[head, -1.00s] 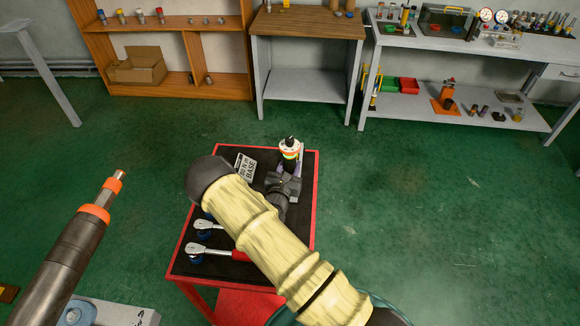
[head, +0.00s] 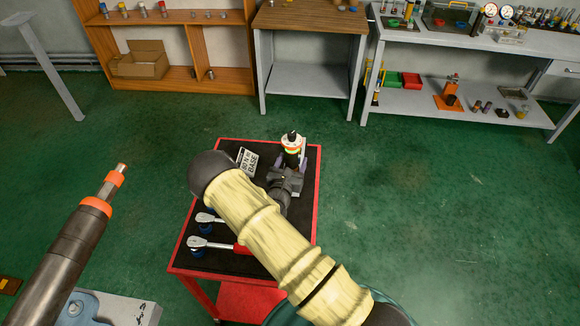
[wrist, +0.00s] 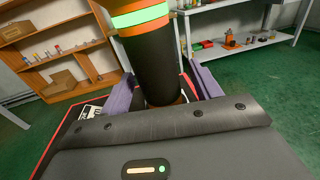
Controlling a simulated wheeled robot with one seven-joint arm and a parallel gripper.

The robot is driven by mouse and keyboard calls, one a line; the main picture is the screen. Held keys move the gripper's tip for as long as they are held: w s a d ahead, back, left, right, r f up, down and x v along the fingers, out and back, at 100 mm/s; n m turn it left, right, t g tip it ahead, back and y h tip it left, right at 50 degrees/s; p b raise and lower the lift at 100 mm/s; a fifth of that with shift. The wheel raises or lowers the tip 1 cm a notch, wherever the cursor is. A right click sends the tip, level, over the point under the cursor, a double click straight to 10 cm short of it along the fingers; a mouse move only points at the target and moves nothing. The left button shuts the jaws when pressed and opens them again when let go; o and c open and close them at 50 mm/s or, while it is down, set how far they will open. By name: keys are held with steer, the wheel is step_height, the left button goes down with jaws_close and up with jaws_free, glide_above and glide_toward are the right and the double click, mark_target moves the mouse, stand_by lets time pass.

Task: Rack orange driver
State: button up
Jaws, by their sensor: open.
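The orange driver (head: 292,146) stands upright over the far right part of a red cart's black top (head: 219,262). It has a black body with orange, green and pale bands. In the wrist view, the driver's black lower body (wrist: 152,70) rises between my gripper's two purple fingers (wrist: 163,88). My gripper (head: 292,164) is open around it, with a finger on each side; contact cannot be told. The driver's foot is hidden by my gripper. A second, larger grey tool with orange rings (head: 75,240) leans in the left foreground. No rack can be told apart with certainty.
A label plate (head: 247,161) reading "BASE" stands left of my gripper. Ratchet wrenches (head: 213,244) lie on the cart's left side, partly behind my arm. A wooden shelf (head: 180,88), a bench (head: 310,18) and a grey table (head: 545,48) line the wall. Green floor right of the cart is clear.

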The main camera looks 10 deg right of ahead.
steer(key=b+v, duration=0.4)
steer(key=v, duration=1.3)
steer(key=shift+s+a, duration=0.1)
steer(key=shift+s, duration=0.05)
steer(key=s+d+r+m+g+h, duration=0.2)
steer(key=s+d+m+g+h, duration=0.15)
steer(key=d+m+g, duration=0.3)
steer(key=s+d+r+m+g+h, duration=0.3)
steer(key=s+d+m+g, duration=0.2)
steer(key=d+m+g, duration=0.15)
steer(key=s+m+g+y, duration=0.5)
steer(key=s+m+y, duration=0.1)
steer(key=s+m, duration=0.2)
steer(key=w+a+r+m+t+y, duration=0.2)
steer(key=a+r+m+t+y, duration=0.2)
steer(key=r+m+y, duration=0.4)
steer(key=shift+w+a+r+m+t, duration=0.2)
steer(key=shift+w+a+m+t, duration=0.15)
steer(key=shift+m, duration=0.45)
